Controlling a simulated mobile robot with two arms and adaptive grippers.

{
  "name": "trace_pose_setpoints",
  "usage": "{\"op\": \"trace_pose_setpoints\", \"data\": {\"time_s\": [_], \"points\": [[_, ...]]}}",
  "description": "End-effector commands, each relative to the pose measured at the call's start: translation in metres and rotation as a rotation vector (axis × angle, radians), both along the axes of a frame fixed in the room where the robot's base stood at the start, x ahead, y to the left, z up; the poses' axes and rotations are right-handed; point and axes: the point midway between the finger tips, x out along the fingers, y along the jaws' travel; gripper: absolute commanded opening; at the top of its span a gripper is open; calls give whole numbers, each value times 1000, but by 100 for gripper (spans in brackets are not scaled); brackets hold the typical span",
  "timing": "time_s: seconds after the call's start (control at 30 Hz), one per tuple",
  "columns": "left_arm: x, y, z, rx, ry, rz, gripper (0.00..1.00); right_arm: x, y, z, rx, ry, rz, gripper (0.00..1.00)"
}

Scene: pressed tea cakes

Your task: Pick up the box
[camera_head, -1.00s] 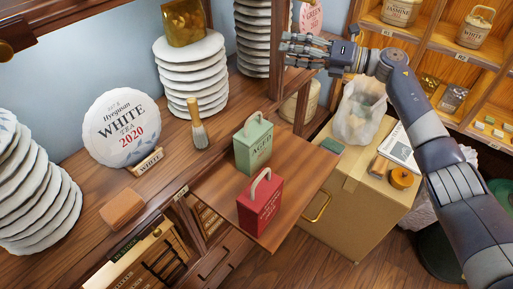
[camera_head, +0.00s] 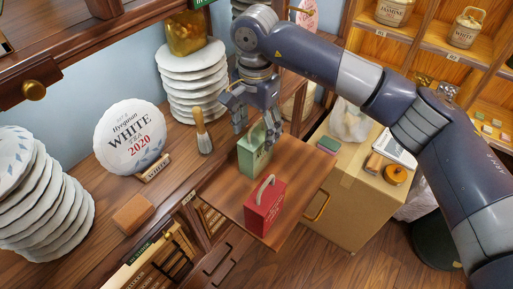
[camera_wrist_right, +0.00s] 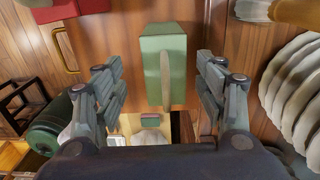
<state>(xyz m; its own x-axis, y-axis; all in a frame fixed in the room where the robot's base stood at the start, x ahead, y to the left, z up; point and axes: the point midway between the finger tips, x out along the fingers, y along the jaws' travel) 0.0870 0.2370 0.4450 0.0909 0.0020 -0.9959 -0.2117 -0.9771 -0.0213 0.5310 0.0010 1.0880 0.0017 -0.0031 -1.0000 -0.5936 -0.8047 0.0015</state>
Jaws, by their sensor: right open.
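A green box (camera_head: 254,160) with a handle on top stands on the pull-out wooden board (camera_head: 227,196). A red box (camera_head: 264,209) with a pale handle stands nearer on the same board. My right gripper (camera_head: 254,128) points down just above the green box, with its fingers apart and empty. In the right wrist view the green box (camera_wrist_right: 165,52) shows between the two open fingers, its handle pointing toward the gripper. My gripper hides part of the green box's top and handle in the head view. My left gripper is not in view.
Stacked white tea cakes (camera_head: 190,72), a brush (camera_head: 203,135) and a round white tea cake (camera_head: 130,137) stand on the counter to the left. A cardboard-coloured cabinet (camera_head: 350,205) stands right of the board. A shelf post rises behind the gripper.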

Motion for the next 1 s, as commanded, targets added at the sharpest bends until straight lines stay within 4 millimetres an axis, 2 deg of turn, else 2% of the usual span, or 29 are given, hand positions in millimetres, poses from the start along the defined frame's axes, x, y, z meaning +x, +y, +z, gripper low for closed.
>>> {"op": "trace_pose_setpoints", "data": {"time_s": [0.17, 0.4, 0.7, 0.73, 0.77, 0.93, 1.0], "points": [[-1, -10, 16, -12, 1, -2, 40, 4, -2, -16, 1, 5, -3, 65], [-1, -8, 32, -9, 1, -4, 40, 8, -3, -48, 4, 5, -3, 65], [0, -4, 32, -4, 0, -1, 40, 9, -2, -56, 6, 1, -3, 65], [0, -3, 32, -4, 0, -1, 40, 9, -2, -56, 6, 1, -3, 63], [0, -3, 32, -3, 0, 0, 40, 9, -2, -56, 6, 1, -3, 56], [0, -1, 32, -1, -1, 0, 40, 9, -2, -56, 6, 1, -3, 17], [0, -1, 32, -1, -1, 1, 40, 9, -2, -56, 5, 1, -3, 15]]}}
